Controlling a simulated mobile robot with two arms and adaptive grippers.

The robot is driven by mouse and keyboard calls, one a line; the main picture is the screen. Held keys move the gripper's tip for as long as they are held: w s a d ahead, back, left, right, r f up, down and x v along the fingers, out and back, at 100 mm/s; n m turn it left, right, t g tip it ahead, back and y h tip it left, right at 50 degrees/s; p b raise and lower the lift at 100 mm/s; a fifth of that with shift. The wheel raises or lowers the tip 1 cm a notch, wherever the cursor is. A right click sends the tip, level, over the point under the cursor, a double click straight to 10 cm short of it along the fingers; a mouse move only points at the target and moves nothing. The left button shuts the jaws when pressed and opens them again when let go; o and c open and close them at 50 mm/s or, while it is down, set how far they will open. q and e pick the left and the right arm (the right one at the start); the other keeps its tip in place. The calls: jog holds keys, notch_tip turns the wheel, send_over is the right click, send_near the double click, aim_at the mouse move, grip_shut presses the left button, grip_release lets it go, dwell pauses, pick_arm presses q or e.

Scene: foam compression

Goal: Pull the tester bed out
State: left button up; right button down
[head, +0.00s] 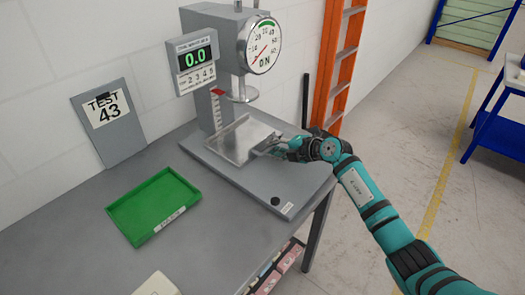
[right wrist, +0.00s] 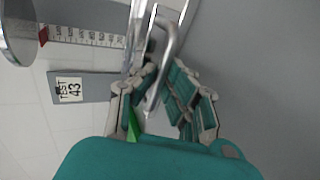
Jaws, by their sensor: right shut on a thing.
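The tester bed (head: 240,138) is a flat silver plate on the grey base of the foam tester (head: 228,75), below the round press plate (head: 243,97). Its metal handle (right wrist: 168,42) shows in the right wrist view as a bent bar between my fingers. My right gripper (head: 273,150) is at the bed's right side and shut on that handle; its fingers also show in the right wrist view (right wrist: 160,78). No foam lies on the bed. My left gripper is not in view.
An empty green tray (head: 153,205) lies on the grey bench (head: 95,240), left of the tester. A "TEST 43" sign (head: 108,122) leans on the wall. The display (head: 195,60) reads 0.0. An orange ladder (head: 340,60) stands behind. The base in front of the bed is clear.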

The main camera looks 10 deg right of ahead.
jog(key=shift+s+d+p, duration=0.85)
jog(key=shift+s+p, duration=0.2)
jog(key=shift+s, duration=0.05)
jog(key=shift+s+d+p, duration=0.7)
jog(key=shift+s+d, duration=0.1)
jog(key=shift+s, duration=0.25)
jog(key=shift+s+d+p, duration=0.65)
jog(key=shift+s+d, duration=0.15)
jog(key=shift+s, duration=0.2)
jog(key=shift+s+d+p, duration=0.45)
jog(key=shift+s+d, duration=0.4)
jog(key=shift+s, duration=0.2)
jog(key=shift+s+d+p, duration=0.45)
jog(key=shift+s+d, duration=0.35)
jog(key=shift+s, duration=0.25)
jog(key=shift+s+d+p, duration=0.25)
jog(key=shift+s+d, duration=0.55)
jog(key=shift+s, duration=0.25)
jog(key=shift+s+d+p, duration=0.25)
jog(key=shift+s+d, duration=0.5)
jog(key=shift+s, duration=0.25)
jog(key=c, duration=1.2)
grip_release()
